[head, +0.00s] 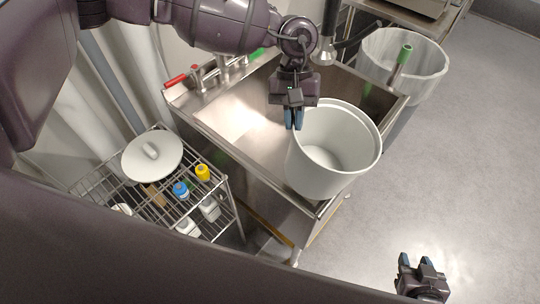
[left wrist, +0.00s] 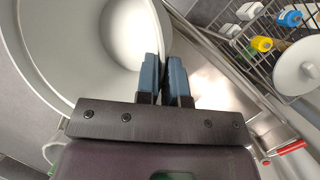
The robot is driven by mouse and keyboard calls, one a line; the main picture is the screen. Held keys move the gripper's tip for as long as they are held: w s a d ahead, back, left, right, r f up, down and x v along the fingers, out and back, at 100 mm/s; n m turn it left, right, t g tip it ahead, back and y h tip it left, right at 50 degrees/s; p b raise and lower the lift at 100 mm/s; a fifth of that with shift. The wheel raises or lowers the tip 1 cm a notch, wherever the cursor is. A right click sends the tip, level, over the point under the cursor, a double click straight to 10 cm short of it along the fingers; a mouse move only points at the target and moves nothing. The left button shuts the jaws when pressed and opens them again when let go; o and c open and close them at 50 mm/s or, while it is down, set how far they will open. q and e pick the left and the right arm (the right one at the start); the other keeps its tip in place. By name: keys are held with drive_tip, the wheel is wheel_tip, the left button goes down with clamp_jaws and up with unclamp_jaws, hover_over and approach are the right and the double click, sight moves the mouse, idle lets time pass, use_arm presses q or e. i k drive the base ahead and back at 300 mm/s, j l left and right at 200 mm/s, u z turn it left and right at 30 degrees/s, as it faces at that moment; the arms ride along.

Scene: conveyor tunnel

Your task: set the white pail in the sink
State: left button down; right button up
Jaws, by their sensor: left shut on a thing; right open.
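The white pail (head: 335,160) is upright and empty, and it overlaps the front right rim of the steel sink (head: 225,122) in the head view. My left gripper (head: 293,118) is shut on the pail's left wall near the rim. In the left wrist view the two blue fingertips (left wrist: 163,75) pinch the wall of the pail (left wrist: 60,50). The pail's underside is hidden, so I cannot tell whether it touches the sink. My right gripper (head: 422,266) is open and empty over the floor at lower right.
A wire rack (head: 225,190) with a white lid (head: 152,155), a blue-capped bottle (head: 181,190) and a yellow bottle (head: 203,172) stands left of the sink. A lined bin (head: 425,62) stands behind right. A red-handled tap (head: 177,80) is at the sink's back. Floor at right is clear.

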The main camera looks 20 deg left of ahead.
sight(280, 161)
drive_tip(key=l+u, duration=0.2)
drive_tip(key=u, duration=0.25)
drive_tip(key=i+l+u, duration=0.1)
drive_tip(key=u, duration=0.3)
drive_tip(key=k+l+u, duration=0.1)
drive_tip(key=l+u, duration=0.3)
drive_tip(key=l, duration=0.25)
drive_tip(key=l+u, duration=0.1)
drive_tip(key=l, duration=0.4)
drive_tip(key=k+l+u, duration=0.15)
drive_tip(key=l, duration=0.3)
drive_tip(key=k+l+u, duration=0.1)
drive_tip(key=l, duration=0.35)
drive_tip(key=k+l, duration=0.1)
drive_tip(key=l, duration=0.3)
drive_tip(key=k+l, duration=0.1)
drive_tip(key=l, duration=0.3)
drive_tip(key=k+l, duration=0.15)
drive_tip(key=l, duration=0.25)
drive_tip(key=i+j, duration=0.15)
drive_tip(key=i, duration=0.4)
